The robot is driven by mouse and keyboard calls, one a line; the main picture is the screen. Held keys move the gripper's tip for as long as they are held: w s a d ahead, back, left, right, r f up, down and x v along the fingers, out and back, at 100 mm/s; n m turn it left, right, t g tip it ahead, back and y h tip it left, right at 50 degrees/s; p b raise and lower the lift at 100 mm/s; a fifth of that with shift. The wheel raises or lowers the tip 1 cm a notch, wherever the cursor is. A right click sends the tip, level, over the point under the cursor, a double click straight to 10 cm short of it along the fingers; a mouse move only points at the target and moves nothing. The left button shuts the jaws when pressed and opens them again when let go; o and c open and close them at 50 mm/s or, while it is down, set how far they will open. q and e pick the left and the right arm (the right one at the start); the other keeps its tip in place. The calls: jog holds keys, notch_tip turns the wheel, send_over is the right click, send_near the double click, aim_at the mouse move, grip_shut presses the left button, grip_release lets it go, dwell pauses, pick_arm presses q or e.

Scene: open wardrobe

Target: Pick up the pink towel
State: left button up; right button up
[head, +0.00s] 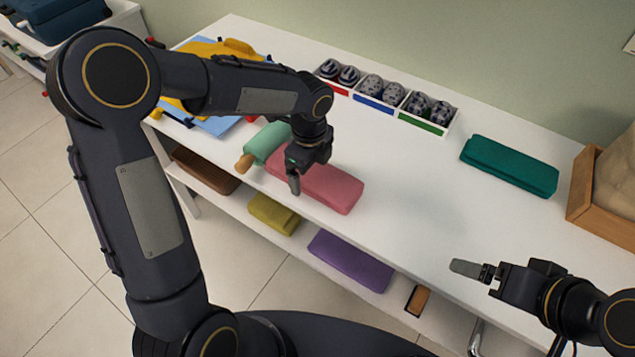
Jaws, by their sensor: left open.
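The pink towel (335,187) is a folded, rounded slab lying flat on the white table top near its front edge. My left gripper (294,182) is over the towel's left part, pointing down, and hides some of it. It is open; I cannot tell whether its fingers touch the towel. My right gripper (468,268) is at the lower right, over the table's front part, pointing left and well apart from the towel. Its fingers overlap in this view, so its opening does not show.
A mint-green roll (268,142) with a wooden end lies close to the towel's left end. A divided box (452,127) with patterned rolled items stands behind. A teal folded towel (510,165) and a wooden crate (582,190) are at right. A purple towel (350,261) lies on the lower shelf.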

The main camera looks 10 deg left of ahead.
pick_arm(q)
jog(key=shift+f, duration=0.55)
dwell(0.4)
jog(key=c, duration=0.7)
jog(key=shift+o, duration=0.2)
